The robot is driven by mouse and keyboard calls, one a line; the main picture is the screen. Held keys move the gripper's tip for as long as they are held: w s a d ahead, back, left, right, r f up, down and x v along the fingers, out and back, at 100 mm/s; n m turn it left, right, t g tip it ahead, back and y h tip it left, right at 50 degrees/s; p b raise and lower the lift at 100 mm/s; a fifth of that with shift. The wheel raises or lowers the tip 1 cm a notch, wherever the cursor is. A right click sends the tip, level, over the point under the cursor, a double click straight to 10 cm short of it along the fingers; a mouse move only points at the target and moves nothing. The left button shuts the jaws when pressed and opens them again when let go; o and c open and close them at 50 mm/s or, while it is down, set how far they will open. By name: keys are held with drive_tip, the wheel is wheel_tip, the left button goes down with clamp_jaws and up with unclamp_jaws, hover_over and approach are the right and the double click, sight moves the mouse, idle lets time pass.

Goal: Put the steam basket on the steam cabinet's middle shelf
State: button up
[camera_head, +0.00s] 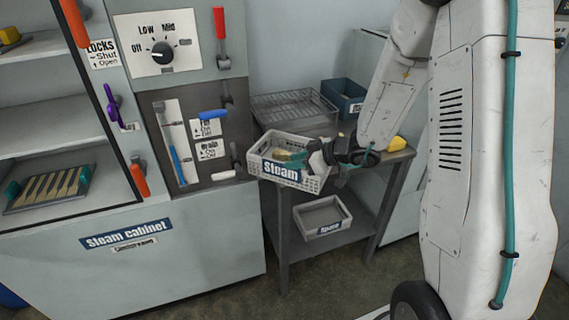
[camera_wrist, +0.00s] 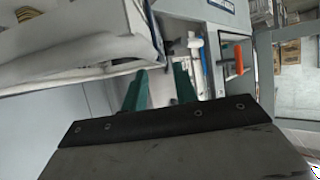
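The steam basket (camera_head: 277,173) is a white slatted crate with a blue "Steam" label, at the front edge of the work table; it holds pale wooden pieces. It shows close up at the upper left of the wrist view (camera_wrist: 60,72). My gripper (camera_head: 325,157) is at the basket's right end. Its two green fingers (camera_wrist: 162,85) stand apart at the basket's corner; whether they clamp its rim is unclear. The steam cabinet (camera_head: 185,245) is at left, open-fronted. Its middle shelf (camera_head: 50,125) looks empty in the visible part.
A tray of wooden pieces (camera_head: 48,188) is on the cabinet's bottom shelf. The control panel has an orange handle (camera_head: 139,179) and other levers beside the opening. A wire rack (camera_head: 295,106) and a dark blue bin (camera_head: 343,97) stand behind the basket. A "Spare" crate (camera_head: 322,216) is below.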

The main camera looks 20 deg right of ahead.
drive_tip(key=v, duration=0.6)
drive_tip(key=shift+s+d+r, duration=0.2)
drive_tip(key=shift+s, duration=0.05)
drive_tip(key=s+a+r+g+y, duration=0.1)
drive_tip(key=s+a+r+g, duration=0.3)
drive_tip(key=s+a+r, duration=0.35)
drive_tip(key=s+a+r+m+g+h, duration=0.1)
drive_tip(key=s+r+m+g+h, duration=0.1)
drive_tip(key=s, duration=0.6)
drive_tip(key=s+r+m+g+h, duration=0.2)
drive_tip(key=s+r+h, duration=0.1)
drive_tip(key=s, duration=0.5)
drive_tip(key=shift+s+a+r, duration=0.25)
drive_tip(key=shift+a+r, duration=0.1)
drive_tip(key=shift+r, duration=0.25)
drive_tip(key=shift+o, duration=0.4)
drive_tip(key=s+d+r+m+h, duration=0.2)
drive_tip(key=s+d+m+h, duration=0.2)
drive_tip(key=s+d+m, duration=0.1)
drive_tip(key=shift+s+t+h, duration=0.2)
drive_tip(key=shift+t+h, duration=0.1)
drive_tip(key=shift+t, duration=0.1)
drive_tip(key=shift+s, duration=0.1)
